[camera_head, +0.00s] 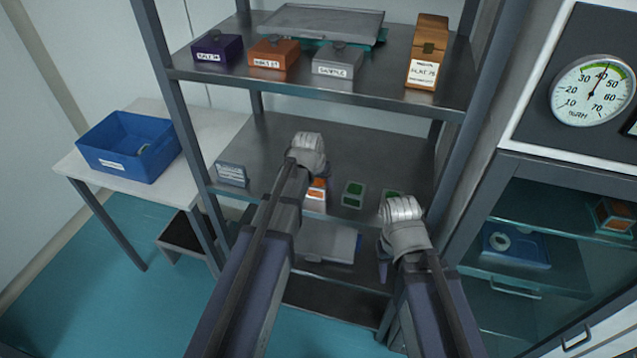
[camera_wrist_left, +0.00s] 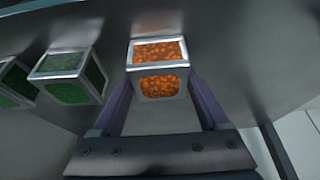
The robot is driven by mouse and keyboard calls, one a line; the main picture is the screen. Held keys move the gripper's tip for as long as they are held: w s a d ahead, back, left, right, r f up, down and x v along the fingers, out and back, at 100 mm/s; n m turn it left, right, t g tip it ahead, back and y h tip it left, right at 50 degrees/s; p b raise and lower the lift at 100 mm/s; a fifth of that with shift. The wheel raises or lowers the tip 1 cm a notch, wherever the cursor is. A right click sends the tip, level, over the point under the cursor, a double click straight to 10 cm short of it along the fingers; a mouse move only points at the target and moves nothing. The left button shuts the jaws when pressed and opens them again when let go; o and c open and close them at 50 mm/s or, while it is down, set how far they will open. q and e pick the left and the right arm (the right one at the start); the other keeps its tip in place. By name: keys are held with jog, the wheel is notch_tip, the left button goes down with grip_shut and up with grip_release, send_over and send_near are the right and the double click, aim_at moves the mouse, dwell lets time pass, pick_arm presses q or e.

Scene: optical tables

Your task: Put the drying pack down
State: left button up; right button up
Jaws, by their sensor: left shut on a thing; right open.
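The drying pack, a small metal-framed cube of orange beads (camera_head: 316,187), is at the front of the middle shelf (camera_head: 275,135). My left gripper (camera_head: 309,172) is shut on it. In the left wrist view the orange pack (camera_wrist_left: 160,52) sits between the two purple fingers of my left gripper (camera_wrist_left: 160,92). I cannot tell whether its underside touches the shelf. Two green-bead packs, one near the middle (camera_head: 353,195) and one further right (camera_head: 392,197), stand to its right. My right gripper (camera_head: 392,262) is open at the shelf's front, below the right green pack; its fingertips are mostly hidden.
A small labelled sign (camera_head: 231,174) stands at the shelf's front left. The upper shelf holds labelled boxes, including an orange one (camera_head: 273,58). A blue bin (camera_head: 128,146) is on the white side table. A glass cabinet (camera_head: 540,240) stands right. The middle shelf's back is clear.

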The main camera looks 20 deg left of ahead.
pick_arm(q)
jog(key=o, duration=1.4)
jog(key=shift+r, duration=0.15)
jog(key=p+v, duration=1.2)
jog(key=s+d+m+g, duration=0.1)
jog(key=s+d+g, duration=0.1)
jog(key=s+d, duration=0.4)
jog(key=s+d+f+m+g+y, duration=0.1)
jog(key=s+d, duration=0.5)
jog(key=s, duration=0.7)
jog(key=shift+s+d+f+m+g+y, duration=0.15)
jog(key=shift+d+f+m+g+y, duration=0.2)
jog(key=shift+m+g, duration=0.45)
